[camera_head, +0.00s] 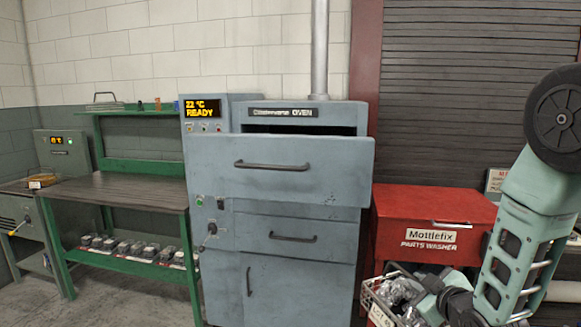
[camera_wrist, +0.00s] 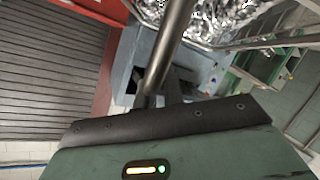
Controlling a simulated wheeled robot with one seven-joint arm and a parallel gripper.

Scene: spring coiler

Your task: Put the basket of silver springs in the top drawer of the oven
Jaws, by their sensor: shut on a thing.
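My gripper (camera_head: 445,303) is at the lower right of the head view, shut on the basket of silver springs. The basket (camera_head: 372,293) is a wire basket with shiny silver springs (camera_head: 400,290) in it, held in front of the red parts washer. The springs also show at the top of the wrist view (camera_wrist: 225,18). The grey-blue oven (camera_head: 310,240) stands in the middle. Its top drawer (camera_head: 290,180) is pulled out, with a dark gap above its front. The inside of the drawer is hidden by its front panel.
The red parts washer (camera_head: 430,205) stands right of the oven. A green workbench (camera_head: 130,190) with several small items on its lower shelf is at the left. The oven's lower drawer (camera_head: 300,238) and bottom door (camera_head: 270,290) are closed. A roller shutter (camera_head: 470,90) is behind.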

